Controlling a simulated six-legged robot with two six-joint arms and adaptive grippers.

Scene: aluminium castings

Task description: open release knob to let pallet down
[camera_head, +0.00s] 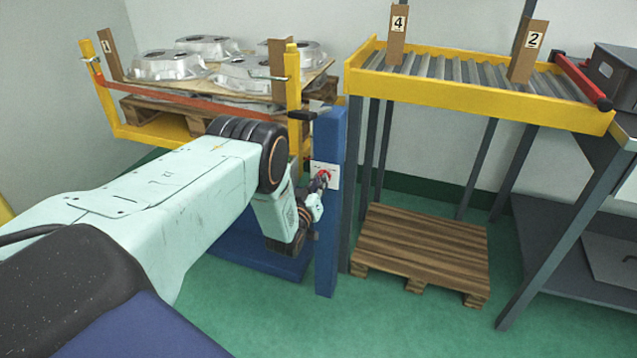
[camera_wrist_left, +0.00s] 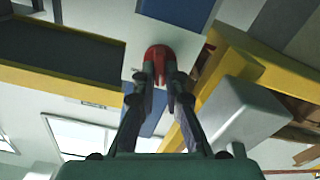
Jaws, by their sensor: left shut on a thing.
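The red release knob (camera_head: 325,174) sits on a white plate on the blue post (camera_head: 329,230). My left gripper (camera_head: 321,181) is at the knob, with its arm reaching in from the left. In the left wrist view the two fingers of my left gripper (camera_wrist_left: 161,78) are closed around the red knob (camera_wrist_left: 157,56). A wooden pallet (camera_head: 215,86) with aluminium castings (camera_head: 168,65) rests raised in a yellow frame (camera_head: 290,90) to the left of the post. My right gripper is not in view.
A red bar (camera_head: 180,98) crosses the front of the yellow frame. A yellow roller conveyor (camera_head: 480,105) stands to the right, with an empty wooden pallet (camera_head: 420,245) on the floor below it. A grey crate (camera_head: 612,80) stands at the far right. Green floor is clear in front.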

